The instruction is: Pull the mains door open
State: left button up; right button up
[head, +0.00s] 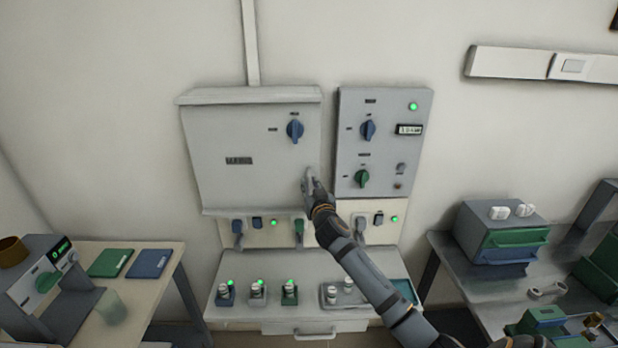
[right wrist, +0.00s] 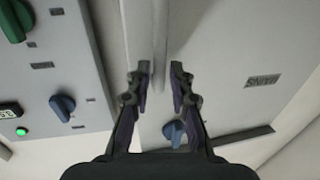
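The mains door (head: 225,150) is the wide grey front of the left wall cabinet and looks closed. It has a blue rotary switch (head: 295,130) and a dark label (head: 239,161). The label also shows upside down in the right wrist view (right wrist: 263,81). My right gripper (head: 309,180) is at the door's lower right edge. In the right wrist view, its two fingers (right wrist: 160,75) are apart, with a pale upright handle bar (right wrist: 159,40) between or just beyond them. I cannot tell whether they touch it. My left gripper is not in view.
A control panel (head: 384,100) with blue and green knobs stands close right of the door. Below are small levers (head: 238,232) and a shelf (head: 255,268) with several lit devices. Side tables (head: 172,262) stand left and right (head: 450,262). The wall left of the cabinet is clear.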

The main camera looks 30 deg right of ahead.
jog(key=shift+x, duration=1)
jog(key=shift+c, duration=0.4)
grip_shut()
